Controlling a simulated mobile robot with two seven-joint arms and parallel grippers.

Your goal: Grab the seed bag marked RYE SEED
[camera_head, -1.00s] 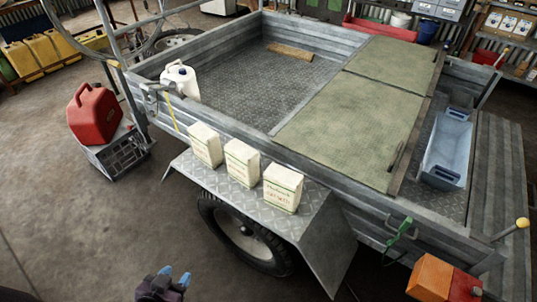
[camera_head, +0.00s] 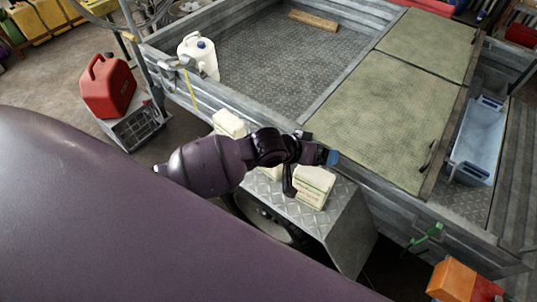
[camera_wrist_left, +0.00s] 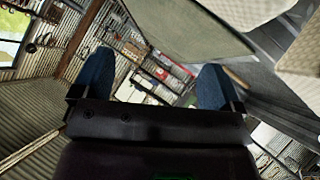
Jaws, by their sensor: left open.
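Three cream paper seed bags stand in a row on the trailer's checker-plate mudguard (camera_head: 268,188). The left bag (camera_head: 230,123) shows its upper part. The middle bag is mostly hidden behind my left gripper (camera_head: 318,147). The right bag (camera_head: 313,187) shows below the gripper, with faint print. No label can be read, so I cannot tell which is RYE SEED. My left gripper is open and empty above the middle and right bags. In the left wrist view its blue fingertips (camera_wrist_left: 155,80) are apart, with pale bag-like surfaces (camera_wrist_left: 300,48) at the upper right.
The trailer's side wall rises behind the bags, with a white jug (camera_head: 198,57) at its corner. Green lids (camera_head: 395,115) cover part of the bed. A red fuel can (camera_head: 107,87) stands on a crate at left. An orange box (camera_head: 452,281) is at lower right.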

